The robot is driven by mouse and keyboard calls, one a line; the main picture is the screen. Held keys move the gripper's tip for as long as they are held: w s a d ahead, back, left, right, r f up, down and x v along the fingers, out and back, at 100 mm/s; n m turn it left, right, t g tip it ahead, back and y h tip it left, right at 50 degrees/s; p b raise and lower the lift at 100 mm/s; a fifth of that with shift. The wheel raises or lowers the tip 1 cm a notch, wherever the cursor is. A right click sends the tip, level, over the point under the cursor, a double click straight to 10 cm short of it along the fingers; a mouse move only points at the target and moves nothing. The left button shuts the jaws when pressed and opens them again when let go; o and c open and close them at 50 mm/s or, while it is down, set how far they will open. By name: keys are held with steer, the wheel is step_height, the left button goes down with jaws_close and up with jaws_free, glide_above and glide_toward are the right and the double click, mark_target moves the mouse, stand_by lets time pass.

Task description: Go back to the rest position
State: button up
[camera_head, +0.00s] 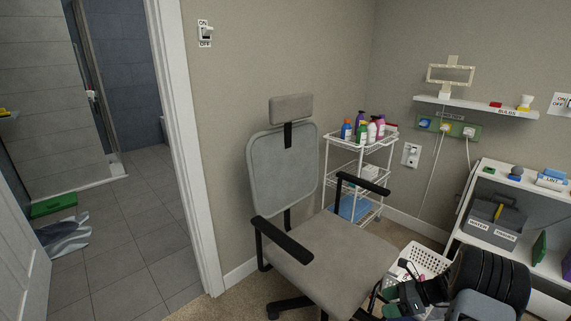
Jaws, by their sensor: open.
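My gripper (398,286) shows at the bottom right, dark and small, with its jaws open. It is in front of a white basket (428,261) and right of the grey office chair (335,250). I see nothing held between the fingers, though their tips are hard to make out against the clutter behind them. Part of the basket's contents is hidden behind my gripper.
A white wire cart (345,169) with several bottles stands behind the chair. A doorway at the left opens onto a tiled floor (130,245) with a green box (53,205).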

steer(key=s+a+r+n+h+p, duration=0.3)
steer(key=s+a+r+n+p, duration=0.2)
steer(key=r, duration=1)
steer(key=s+a+r+n+h+p, duration=0.4)
steer(key=r+n+p, duration=0.5)
steer(key=r, duration=0.6)
steer(key=s+a+r+n+t+h+p, duration=0.1)
steer(key=s+a+r+n+h+p, duration=0.3)
steer(key=s+a+r+n+p, duration=0.3)
step_height(320, 180, up, 8)
steer(key=s+n, duration=0.1)
steer(key=n, duration=0.3)
steer(key=shift+a+p, duration=0.2)
steer(key=shift+p, duration=0.2)
